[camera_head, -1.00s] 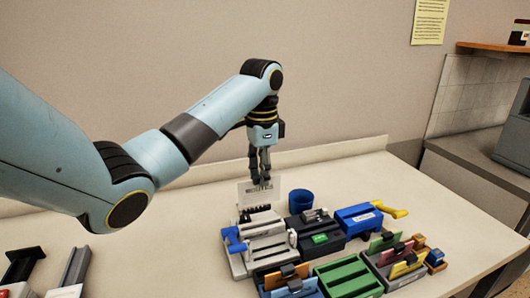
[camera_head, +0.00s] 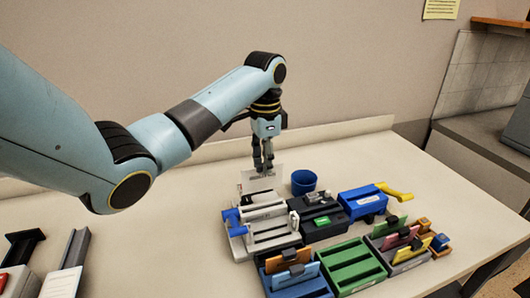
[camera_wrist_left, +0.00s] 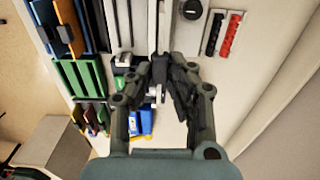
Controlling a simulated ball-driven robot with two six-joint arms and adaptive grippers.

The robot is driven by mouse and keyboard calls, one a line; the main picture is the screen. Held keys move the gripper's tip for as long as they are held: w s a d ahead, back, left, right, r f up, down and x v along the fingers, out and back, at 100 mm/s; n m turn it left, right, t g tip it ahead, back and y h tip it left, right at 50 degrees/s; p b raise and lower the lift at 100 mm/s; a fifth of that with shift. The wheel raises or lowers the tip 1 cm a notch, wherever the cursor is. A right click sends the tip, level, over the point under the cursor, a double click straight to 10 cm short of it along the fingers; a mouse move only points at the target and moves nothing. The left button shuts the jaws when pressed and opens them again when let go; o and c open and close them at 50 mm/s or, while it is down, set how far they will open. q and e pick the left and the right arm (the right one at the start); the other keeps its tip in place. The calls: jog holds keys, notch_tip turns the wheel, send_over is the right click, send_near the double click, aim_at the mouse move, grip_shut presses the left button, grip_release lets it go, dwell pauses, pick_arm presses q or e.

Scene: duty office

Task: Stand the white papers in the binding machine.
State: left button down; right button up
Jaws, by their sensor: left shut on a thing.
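My left gripper (camera_head: 263,172) is shut on the white papers (camera_head: 277,170), a thin pale sheet held upright. The papers are just behind and above the back of the binding machine (camera_head: 272,236), a pale grey unit with a blue handle (camera_head: 232,221) at its left. I cannot tell whether the lower edge of the papers touches the machine. In the left wrist view the gripper (camera_wrist_left: 160,68) points down at the table, its fingers close together; the papers are nearly edge-on there and hard to make out. My right gripper is not in view.
A blue cup (camera_head: 304,182) stands right of the papers. A black punch (camera_head: 322,222), a blue device (camera_head: 362,203) and a green tray (camera_head: 350,263) crowd the right side.

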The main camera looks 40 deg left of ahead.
aim_at(265, 189)
pick_arm(q)
jog(key=shift+s+f, duration=0.1)
jog(key=shift+f, duration=0.7)
notch_tip(265, 189, down, 3)
jog(key=b, duration=0.2)
jog(key=shift+b, duration=0.35)
notch_tip(265, 189, down, 3)
jog(key=b, duration=0.3)
jog(key=shift+r, duration=0.15)
jog(key=shift+f, duration=0.6)
jog(key=c, duration=1.2)
grip_release()
jog(key=shift+o, duration=0.2)
